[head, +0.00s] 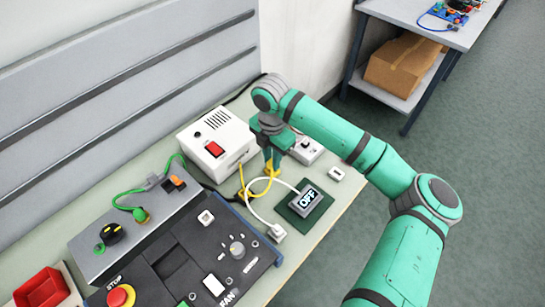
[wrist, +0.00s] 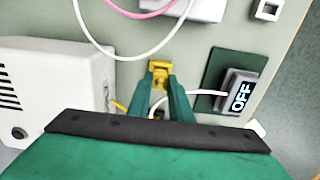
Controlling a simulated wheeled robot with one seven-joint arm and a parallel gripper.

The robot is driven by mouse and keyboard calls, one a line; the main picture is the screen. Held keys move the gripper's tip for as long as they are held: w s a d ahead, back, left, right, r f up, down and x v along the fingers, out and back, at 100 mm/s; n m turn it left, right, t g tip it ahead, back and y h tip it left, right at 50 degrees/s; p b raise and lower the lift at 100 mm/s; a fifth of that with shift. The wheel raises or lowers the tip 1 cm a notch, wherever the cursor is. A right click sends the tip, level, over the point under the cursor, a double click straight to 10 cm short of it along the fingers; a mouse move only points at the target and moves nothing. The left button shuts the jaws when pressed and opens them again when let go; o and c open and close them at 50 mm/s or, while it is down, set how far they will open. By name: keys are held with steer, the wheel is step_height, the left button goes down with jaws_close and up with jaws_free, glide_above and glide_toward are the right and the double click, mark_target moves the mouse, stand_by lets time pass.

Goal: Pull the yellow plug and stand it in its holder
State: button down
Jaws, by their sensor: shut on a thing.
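My gripper (head: 271,165) points down at the bench beside the white box, its two green fingers closed around the yellow plug. In the wrist view the plug (wrist: 159,74) shows at the fingertips of my gripper (wrist: 160,92). A yellow cord (head: 241,176) runs from the white box's side and loops beneath the fingers. Another yellow piece (head: 244,194) lies low on the bench; I cannot tell what it is. A small white square with an opening (head: 336,174) stands right of the gripper, also in the wrist view (wrist: 268,10); whether it is the holder is unclear.
The white box (head: 216,144) with a red switch stands close left of my gripper. A grey display reading OFF (head: 306,198) sits on a dark green pad, with a white cord arching near the fingers. A white knob box (head: 306,149) is just behind. The bench's right edge is close.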

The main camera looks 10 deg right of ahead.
steer(key=shift+f, duration=0.1)
stand_by(0.5)
steer(key=shift+f, duration=0.9)
steer(key=c, duration=1)
jaws_free()
steer(key=shift+c, duration=0.2)
steer(key=shift+r, duration=4.25)
